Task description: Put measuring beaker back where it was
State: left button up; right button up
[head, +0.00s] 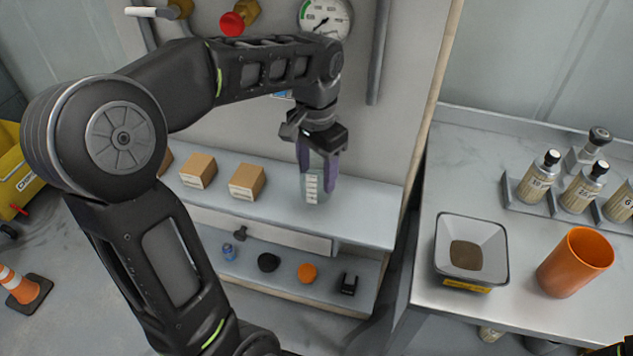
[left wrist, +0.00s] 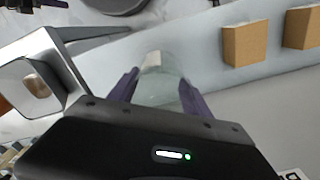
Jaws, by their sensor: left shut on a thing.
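The measuring beaker (head: 311,189) is a clear, slightly greenish vessel with white markings. My left gripper (head: 318,172) is shut on it, with a purple finger on each side. In the head view the beaker appears upright in front of or over the right part of the grey shelf (head: 365,212). I cannot tell whether its base touches the shelf. In the left wrist view the beaker (left wrist: 158,85) sits between the two fingers, and the fingers hide part of its sides. My right gripper is not clearly seen.
Cardboard boxes (head: 247,181) stand on the shelf to the left. A lower shelf holds an orange puck (head: 307,273) and other small items. The side table carries a square hopper (head: 489,237), an orange cup (head: 575,262) and labelled bottles (head: 538,177). A gauge (head: 325,17) hangs above.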

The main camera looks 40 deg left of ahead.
aim_at(317, 184)
pick_arm(q)
notch_tip(317, 184, down, 3)
jog(key=shift+f, duration=0.35)
dwell(0.3)
jog(key=shift+f, duration=0.15)
jog(key=o, duration=1.4)
jog(key=shift+c, duration=0.2)
